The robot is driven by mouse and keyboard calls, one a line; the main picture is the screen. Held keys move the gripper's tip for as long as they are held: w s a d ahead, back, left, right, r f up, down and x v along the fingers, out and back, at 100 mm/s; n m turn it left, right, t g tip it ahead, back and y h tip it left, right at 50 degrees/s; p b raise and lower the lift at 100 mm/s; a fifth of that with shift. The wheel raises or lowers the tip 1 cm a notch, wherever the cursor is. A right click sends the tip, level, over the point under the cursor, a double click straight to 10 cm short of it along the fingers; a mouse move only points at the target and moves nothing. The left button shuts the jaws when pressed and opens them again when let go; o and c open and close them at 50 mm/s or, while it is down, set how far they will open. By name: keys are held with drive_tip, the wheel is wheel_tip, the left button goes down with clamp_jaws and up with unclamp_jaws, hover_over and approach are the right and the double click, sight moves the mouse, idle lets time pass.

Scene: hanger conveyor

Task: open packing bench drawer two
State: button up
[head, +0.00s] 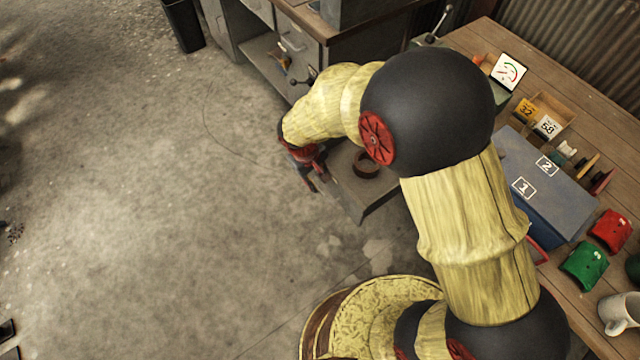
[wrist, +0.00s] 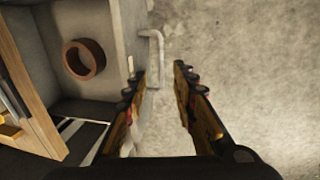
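A grey drawer (head: 350,192) stands pulled out from under the wooden bench on the right in the head view. A brown ring (head: 367,165) lies inside it; no number shows on the drawer. In the wrist view the open drawer (wrist: 115,45) is at the upper left with the ring (wrist: 84,59) in it, and its pale bar handle (wrist: 157,60) sticks out from the front. My gripper (wrist: 160,88) is open, its fingers on either side of the handle's near part. Contact cannot be told. In the head view my gripper (head: 308,172) is at the drawer's front, partly hidden by my arm.
The wooden bench (head: 482,40) carries a blue box (head: 560,208) labelled 1 and 2, number cards, red and green parts and a white mug (head: 620,312). A grey cabinet (head: 297,45) and a dark bin (head: 184,25) stand at the back.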

drive_tip(key=shift+s+a+r, duration=0.1)
drive_tip(key=shift+r, duration=0.6)
drive_tip(key=shift+s+a+r, duration=0.1)
drive_tip(key=shift+r, duration=0.6)
drive_tip(key=s+d+r+m+t, duration=0.1)
drive_tip(key=s+d+r, duration=0.4)
drive_tip(key=r, duration=0.5)
drive_tip(key=s+d+r+m+t+y+p, duration=0.1)
drive_tip(key=s+d+r+m+t, duration=0.1)
drive_tip(key=s+d+r, duration=0.4)
drive_tip(key=s+d+r+m+t+p, duration=0.1)
drive_tip(key=s+d+r+m, duration=0.2)
drive_tip(key=r, duration=1.1)
drive_tip(key=s+d, duration=0.2)
drive_tip(key=s, duration=0.1)
drive_tip(key=shift+s+d+r+m+y, duration=0.15)
drive_tip(key=shift+s+d+m+y, duration=0.15)
drive_tip(key=shift+d+y, duration=0.1)
